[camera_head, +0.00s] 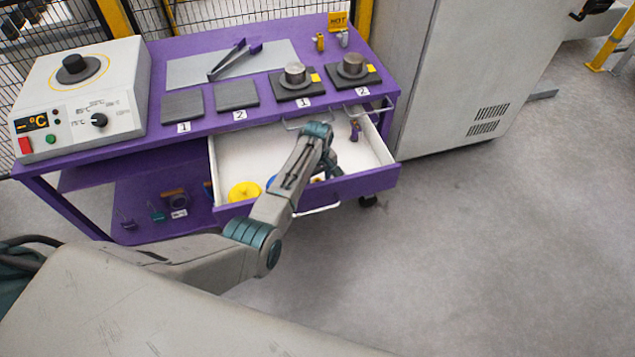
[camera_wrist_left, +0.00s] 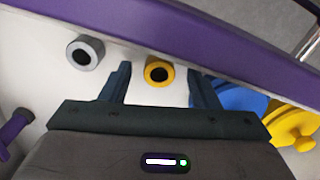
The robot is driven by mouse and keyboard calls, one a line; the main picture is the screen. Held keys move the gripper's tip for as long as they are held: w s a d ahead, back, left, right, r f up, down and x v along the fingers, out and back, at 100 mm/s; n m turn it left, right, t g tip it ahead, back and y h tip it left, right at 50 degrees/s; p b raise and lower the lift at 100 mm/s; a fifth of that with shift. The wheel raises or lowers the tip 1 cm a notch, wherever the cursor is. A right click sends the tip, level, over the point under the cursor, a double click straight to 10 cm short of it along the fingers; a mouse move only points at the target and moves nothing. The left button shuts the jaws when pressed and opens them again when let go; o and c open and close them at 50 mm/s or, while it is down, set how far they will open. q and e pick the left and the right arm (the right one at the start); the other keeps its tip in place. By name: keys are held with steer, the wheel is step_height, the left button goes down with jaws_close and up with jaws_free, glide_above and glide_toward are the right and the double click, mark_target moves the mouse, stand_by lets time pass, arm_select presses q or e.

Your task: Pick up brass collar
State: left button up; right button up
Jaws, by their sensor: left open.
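The brass collar (camera_wrist_left: 158,72) is a short yellow ring with a dark bore, lying on the white floor of the open drawer (camera_head: 260,147). In the left wrist view it shows between the fingertips of my left gripper (camera_wrist_left: 160,80), which is open and empty, with a gap on each side. I cannot tell how far above the collar the fingers are. In the head view my left gripper (camera_head: 328,168) reaches down into the drawer near its front wall, and my arm mostly hides the collar. My right gripper is not in view.
A grey collar (camera_wrist_left: 85,52) lies left of the brass one in the wrist view. A blue disc (camera_wrist_left: 235,98) and a yellow knobbed disc (camera_wrist_left: 293,127) lie close on the right. The purple drawer front (camera_wrist_left: 200,32) is near. A purple item (camera_head: 355,130) stands at the drawer's right.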

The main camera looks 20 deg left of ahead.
arm_select(q)
steer(key=shift+f, duration=0.2)
steer(key=c, duration=1.1)
steer(key=shift+r, duration=0.1)
